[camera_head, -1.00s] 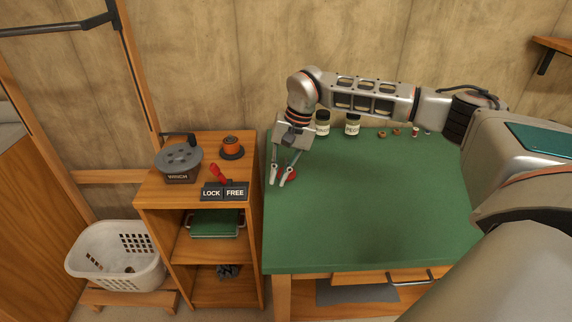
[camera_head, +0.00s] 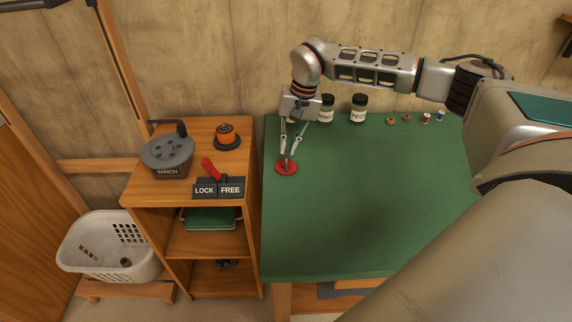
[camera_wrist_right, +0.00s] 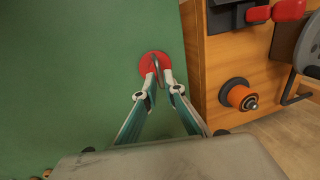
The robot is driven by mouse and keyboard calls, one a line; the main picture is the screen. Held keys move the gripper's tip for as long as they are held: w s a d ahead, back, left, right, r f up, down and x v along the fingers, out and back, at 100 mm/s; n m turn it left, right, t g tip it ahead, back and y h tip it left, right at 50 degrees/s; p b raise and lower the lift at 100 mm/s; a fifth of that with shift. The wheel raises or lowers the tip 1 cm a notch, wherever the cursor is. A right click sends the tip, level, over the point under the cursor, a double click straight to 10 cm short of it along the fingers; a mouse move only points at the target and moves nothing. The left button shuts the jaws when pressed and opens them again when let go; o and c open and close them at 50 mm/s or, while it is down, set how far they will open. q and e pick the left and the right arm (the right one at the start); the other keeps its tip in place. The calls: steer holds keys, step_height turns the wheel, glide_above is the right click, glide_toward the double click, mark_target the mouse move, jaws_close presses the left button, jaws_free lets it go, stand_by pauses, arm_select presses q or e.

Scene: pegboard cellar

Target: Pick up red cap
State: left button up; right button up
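The red cap (camera_head: 281,170) is a flat round disc lying on the left part of the green tabletop. In the right wrist view the cap (camera_wrist_right: 145,62) shows a thin grey upright handle at its middle. My right gripper (camera_head: 289,160) points down at the cap, its fingertips just over it. In the wrist view the fingertips (camera_wrist_right: 159,75) stand apart on either side of the handle, with a small gap; contact is hard to tell. The fingers hide part of the cap. My left gripper is not in view.
The green table (camera_head: 350,220) is mostly clear. Two dark-lidded jars (camera_head: 358,112) and several small spools stand along its back. Left of it is a wooden shelf (camera_head: 225,240) with a winch (camera_head: 168,158), an orange spool (camera_head: 227,136) and a red lever (camera_head: 212,169).

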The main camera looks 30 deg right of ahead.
mark_target(286, 154)
steer(key=f, duration=0.4)
steer(key=shift+w+a, duration=0.25)
steer(key=shift+a, duration=0.05)
jaws_close()
steer(key=shift+r, duration=0.1)
